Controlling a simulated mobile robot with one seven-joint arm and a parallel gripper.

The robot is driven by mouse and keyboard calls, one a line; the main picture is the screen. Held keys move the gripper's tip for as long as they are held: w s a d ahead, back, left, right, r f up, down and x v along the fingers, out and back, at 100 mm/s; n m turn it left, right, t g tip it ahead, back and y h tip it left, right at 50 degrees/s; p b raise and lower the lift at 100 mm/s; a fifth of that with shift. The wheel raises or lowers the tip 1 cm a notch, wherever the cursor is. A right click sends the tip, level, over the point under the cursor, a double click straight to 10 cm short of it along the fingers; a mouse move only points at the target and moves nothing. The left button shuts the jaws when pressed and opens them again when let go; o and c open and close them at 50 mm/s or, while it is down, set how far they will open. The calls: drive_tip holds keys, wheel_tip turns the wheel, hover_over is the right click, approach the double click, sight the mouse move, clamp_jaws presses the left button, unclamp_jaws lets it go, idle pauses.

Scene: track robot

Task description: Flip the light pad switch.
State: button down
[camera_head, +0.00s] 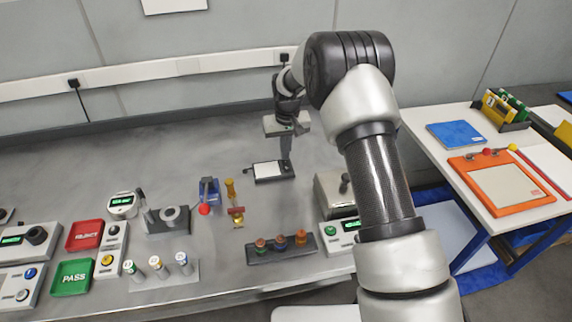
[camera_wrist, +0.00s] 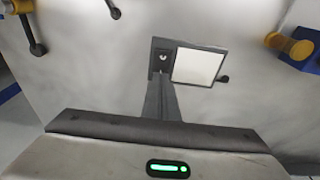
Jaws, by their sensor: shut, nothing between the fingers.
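The light pad (camera_head: 268,170) is a small dark-framed box with a white panel, lying on the grey bench towards the back. In the wrist view the light pad (camera_wrist: 198,66) shows its white panel, with a small switch (camera_wrist: 163,57) on the dark strip at its left. My gripper (camera_head: 286,160) points down over the pad's right end in the head view. Its fingers are shut and empty. In the wrist view my gripper (camera_wrist: 162,76) has its fingertips just below the switch in the picture. I cannot tell whether they touch it. The switch is too small to read its position.
Left on the bench are red REJECT (camera_head: 84,235) and green PASS (camera_head: 72,277) pads and a blue block with a red-knobbed lever (camera_head: 207,193). A rack of knobs (camera_head: 281,246) stands in front. A side table (camera_head: 470,150) is at the right.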

drive_tip(key=shift+f+b, duration=0.5)
drive_tip(key=shift+f, duration=0.2)
idle(0.4)
drive_tip(key=shift+r, duration=0.15)
wheel_tip(320, 180, up, 7)
drive_tip(key=p, duration=0.3)
drive_tip(key=shift+p, duration=0.3)
idle(0.4)
wheel_tip(320, 180, up, 16)
drive_tip(key=t+p, duration=0.1)
drive_tip(key=p, duration=0.1)
hover_over(285, 162)
drive_tip(key=s+d, duration=0.5)
drive_tip(key=s, duration=0.1)
drive_tip(key=s+d+r+m+t, duration=0.1)
drive_tip(key=s+d+r, duration=0.3)
drive_tip(key=s+r, duration=0.65)
drive_tip(key=s+d+r+t+p, duration=0.1)
drive_tip(key=s+d+r, duration=0.1)
drive_tip(key=s, duration=0.9)
drive_tip(key=s+d+r+m+p, duration=0.1)
drive_tip(key=s+d+p, duration=0.1)
drive_tip(key=s, duration=0.9)
drive_tip(key=shift+d+r+t, duration=0.2)
drive_tip(key=shift+r+t, duration=0.2)
